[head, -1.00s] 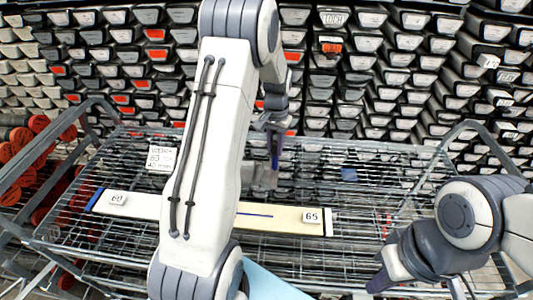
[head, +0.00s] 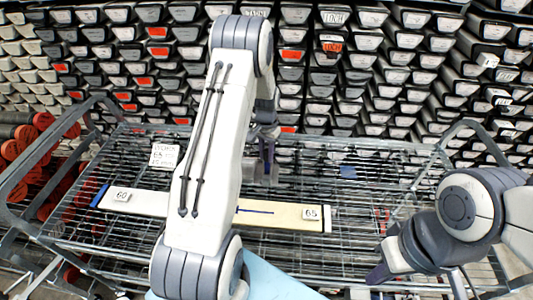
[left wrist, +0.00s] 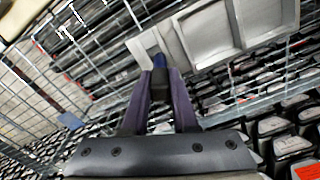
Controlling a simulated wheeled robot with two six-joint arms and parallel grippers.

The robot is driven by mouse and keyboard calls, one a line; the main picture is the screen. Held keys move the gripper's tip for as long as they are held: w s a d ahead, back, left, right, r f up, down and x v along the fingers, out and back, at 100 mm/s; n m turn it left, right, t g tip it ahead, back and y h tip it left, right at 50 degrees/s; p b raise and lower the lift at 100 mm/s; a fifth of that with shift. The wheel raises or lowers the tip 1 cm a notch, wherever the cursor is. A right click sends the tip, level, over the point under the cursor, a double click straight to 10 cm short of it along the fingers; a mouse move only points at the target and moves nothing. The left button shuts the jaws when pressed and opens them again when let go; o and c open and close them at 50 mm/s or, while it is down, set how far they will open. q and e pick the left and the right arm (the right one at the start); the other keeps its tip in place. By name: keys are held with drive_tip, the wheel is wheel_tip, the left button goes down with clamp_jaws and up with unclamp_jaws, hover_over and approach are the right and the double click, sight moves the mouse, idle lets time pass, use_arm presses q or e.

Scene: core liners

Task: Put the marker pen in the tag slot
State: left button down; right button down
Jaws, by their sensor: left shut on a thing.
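My left gripper (head: 266,150) is over the wire cart, in front of the rack. In the left wrist view, its two purple fingers (left wrist: 160,85) are shut on the marker pen, whose blue end (left wrist: 159,61) shows between the fingertips. The rest of the pen is hidden. Just beyond the pen is a pale grey tray (left wrist: 188,47) with several compartments; I cannot tell which one is the tag slot or whether the pen touches it. In the head view the tray (head: 262,178) is mostly hidden by my arm. My right gripper (head: 380,272) is low at the right, its opening unclear.
A long pale core liner (head: 265,221) lies across the wire cart (head: 360,200), with tags 60 (head: 122,195) and 65 (head: 312,213). A written sign (head: 163,155) stands at the cart's left. Racked liners fill the back. Orange-ended tubes (head: 25,135) are at the left.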

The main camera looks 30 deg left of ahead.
use_arm(q)
drive_tip(key=c, duration=0.7)
unclamp_jaws()
drive_tip(key=shift+f, duration=0.1)
